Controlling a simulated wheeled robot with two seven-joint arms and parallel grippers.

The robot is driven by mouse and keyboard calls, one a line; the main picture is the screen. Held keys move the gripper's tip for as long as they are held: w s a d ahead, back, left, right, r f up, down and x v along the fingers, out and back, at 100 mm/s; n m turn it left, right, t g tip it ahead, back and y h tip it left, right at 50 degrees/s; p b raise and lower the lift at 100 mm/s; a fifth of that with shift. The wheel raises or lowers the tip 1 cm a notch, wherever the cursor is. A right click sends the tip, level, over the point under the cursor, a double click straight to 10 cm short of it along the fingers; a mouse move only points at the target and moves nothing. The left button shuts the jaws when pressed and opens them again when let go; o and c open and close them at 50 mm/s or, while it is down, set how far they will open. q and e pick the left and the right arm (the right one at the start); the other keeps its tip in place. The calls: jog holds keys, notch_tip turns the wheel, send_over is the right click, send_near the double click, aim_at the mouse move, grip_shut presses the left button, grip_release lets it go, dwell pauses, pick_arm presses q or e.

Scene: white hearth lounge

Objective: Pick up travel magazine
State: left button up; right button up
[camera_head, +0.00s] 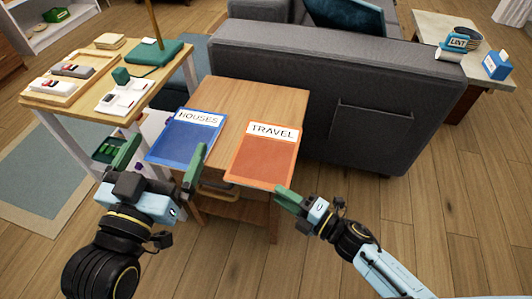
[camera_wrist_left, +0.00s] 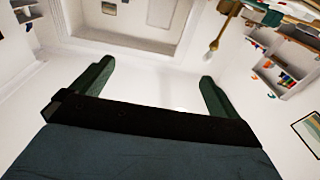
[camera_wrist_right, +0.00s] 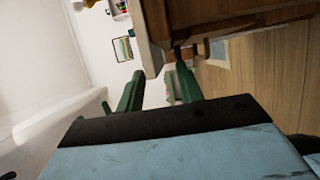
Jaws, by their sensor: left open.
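The travel magazine (camera_head: 265,160), an orange cover with a white "TRAVEL" label, lies flat on the right side of a small wooden table (camera_head: 245,95). My right gripper (camera_head: 281,197) is at its near right corner, with its two fingers a short way apart. In the right wrist view its fingers (camera_wrist_right: 158,62) reach the table's edge; the orange cover does not show there, and contact cannot be told. My left gripper (camera_head: 158,162) is open and empty, in front of the blue magazine; its fingers (camera_wrist_left: 155,82) are wide apart in the left wrist view.
A blue "HOUSES" magazine (camera_head: 183,142) lies left of the travel magazine. A grey sofa (camera_head: 285,85) stands close behind and right of the table. A taller wooden table (camera_head: 165,75) with boxes and trays stands at left. The floor (camera_head: 440,210) at right is open.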

aim_at(269, 185)
jog(key=x, duration=0.1)
jog(key=b+x, duration=0.1)
jog(key=x, duration=0.1)
jog(key=shift+w+a+r, duration=0.3)
pick_arm(q)
jog(key=shift+s+d+r+t+h, duration=0.1)
jog(key=shift+s+r+t+h, duration=0.15)
jog(key=shift+r+t, duration=0.55)
jog(key=shift+s+d+r+t+h, duration=0.1)
jog(key=shift+s+r+t+h, duration=0.15)
jog(key=shift+r+t, duration=0.6)
jog(key=shift+s+d+r+t+h, duration=0.1)
jog(key=shift+s+r+t+h, duration=0.2)
jog(key=shift+r, duration=0.9)
pick_arm(e)
jog(key=shift+w+a, duration=0.35)
jog(key=shift+a, duration=0.05)
grip_shut()
jog(key=shift+r, duration=0.1)
